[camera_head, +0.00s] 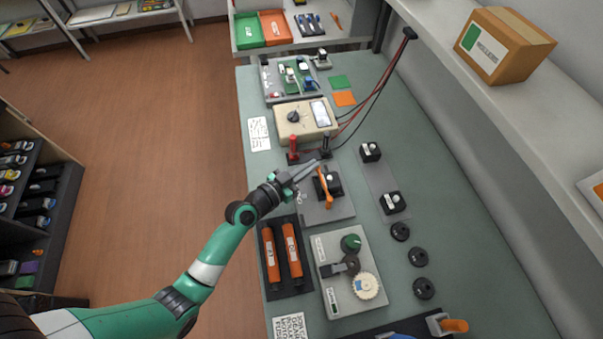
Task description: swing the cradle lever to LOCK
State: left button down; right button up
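An orange lever (325,187) stands up from a small black block on a grey base plate (338,210) in the middle of the bench. I take it for the cradle lever; its LOCK marking cannot be read at this size. My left gripper (310,169) reaches in from the lower left, with its grey fingertips just left of the lever's upper end. I cannot tell whether they touch it or how far apart the fingers are. My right gripper is not in view.
Two orange cartridges (281,253) lie in a dark tray nearer me, beside a grey geared fixture (345,300). A cream meter box (306,120) and red and black posts stand beyond the lever. Another orange handle (453,325) shows at the bottom. Black round parts (418,257) lie right.

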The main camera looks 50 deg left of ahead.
pick_arm(q)
jog(key=shift+f, duration=0.15)
jog(key=s+a+r+p, duration=0.2)
jog(key=s+r, duration=0.3)
jog(key=s, duration=0.7)
jog(key=shift+r, duration=0.15)
